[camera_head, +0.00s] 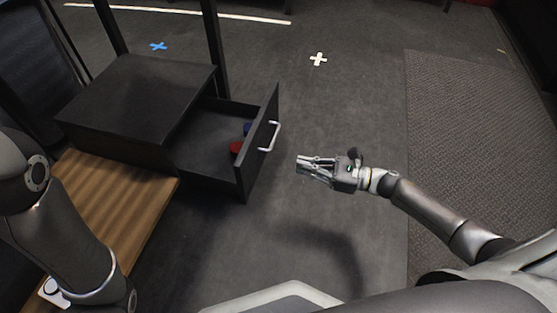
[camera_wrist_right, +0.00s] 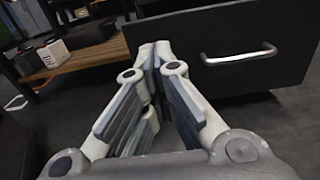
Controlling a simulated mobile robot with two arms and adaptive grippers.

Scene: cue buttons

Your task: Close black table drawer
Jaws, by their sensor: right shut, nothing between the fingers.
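The black table drawer (camera_head: 210,142) is pulled out to the right of its black cabinet (camera_head: 135,95) in the head view. Its front panel has a silver handle (camera_head: 276,135). A red object (camera_head: 236,148) and a blue object (camera_head: 247,128) lie inside. My right gripper (camera_head: 300,164) is shut and empty, just right of the drawer front and apart from it. In the right wrist view the drawer front (camera_wrist_right: 225,75) and handle (camera_wrist_right: 239,55) show beyond my right gripper (camera_wrist_right: 155,50).
A wooden surface (camera_head: 110,185) lies under and in front of the cabinet. In the right wrist view several small items, including a red-topped box (camera_wrist_right: 55,53), stand on a wooden shelf at left. The dark floor (camera_head: 330,110) around the right gripper is clear.

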